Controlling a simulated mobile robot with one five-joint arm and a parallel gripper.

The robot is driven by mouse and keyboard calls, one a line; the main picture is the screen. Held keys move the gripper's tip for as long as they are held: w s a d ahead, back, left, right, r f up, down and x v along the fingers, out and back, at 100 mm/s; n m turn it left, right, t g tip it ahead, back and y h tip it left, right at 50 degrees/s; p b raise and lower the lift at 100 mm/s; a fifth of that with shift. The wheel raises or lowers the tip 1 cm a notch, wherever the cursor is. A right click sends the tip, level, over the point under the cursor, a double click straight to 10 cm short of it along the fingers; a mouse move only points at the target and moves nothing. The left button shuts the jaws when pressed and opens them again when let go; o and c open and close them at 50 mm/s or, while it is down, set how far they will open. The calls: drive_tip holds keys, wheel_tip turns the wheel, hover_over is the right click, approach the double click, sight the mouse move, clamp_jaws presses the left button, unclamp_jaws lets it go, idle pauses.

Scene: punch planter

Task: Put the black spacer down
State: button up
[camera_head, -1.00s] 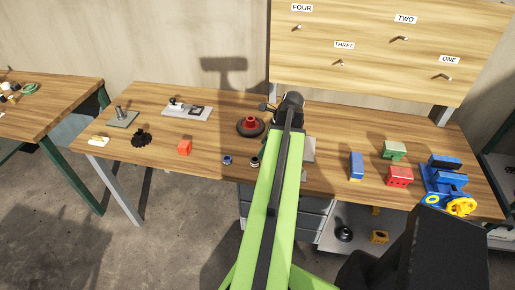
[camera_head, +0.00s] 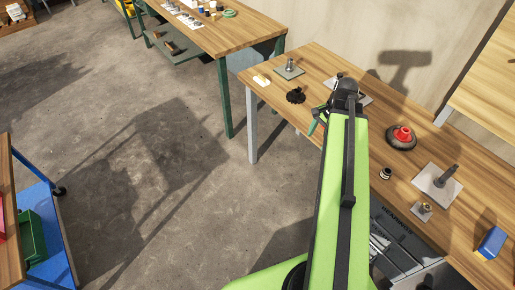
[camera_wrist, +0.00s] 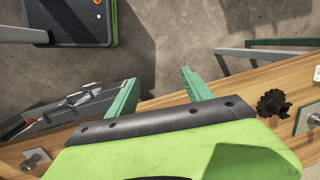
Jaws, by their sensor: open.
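A small black ring-like piece (camera_head: 385,174), which looks like the black spacer, stands on the wooden bench (camera_head: 400,205) near its front edge, right of my arm. My gripper (camera_head: 318,121) is left of it and apart from it, at the bench's front edge, partly hidden by my wrist. In the wrist view my gripper's green fingers (camera_wrist: 160,92) are spread wide. Nothing is between them, and bare floor shows beyond the gap. The black piece cannot be made out in the wrist view.
A black gear (camera_head: 296,95) and a plate with a post (camera_head: 289,71) are on the bench's left part. A red-topped dark disc (camera_head: 402,137), a large pegged plate (camera_head: 438,186) and a blue block (camera_head: 491,243) are at right.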

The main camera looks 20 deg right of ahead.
drive_tip(key=w+a+n, duration=0.2)
drive_tip(key=a+n, duration=0.5)
drive_tip(key=a, duration=0.7)
drive_tip(key=w+a+n+g+h, duration=0.1)
drive_tip(key=w+a+n, duration=0.1)
drive_tip(key=a+n, duration=0.5)
drive_tip(key=a, duration=0.6)
drive_tip(key=shift+a+f+n+h, duration=0.2)
drive_tip(key=shift+a+n+h, duration=0.1)
drive_tip(key=shift+a+n, duration=0.1)
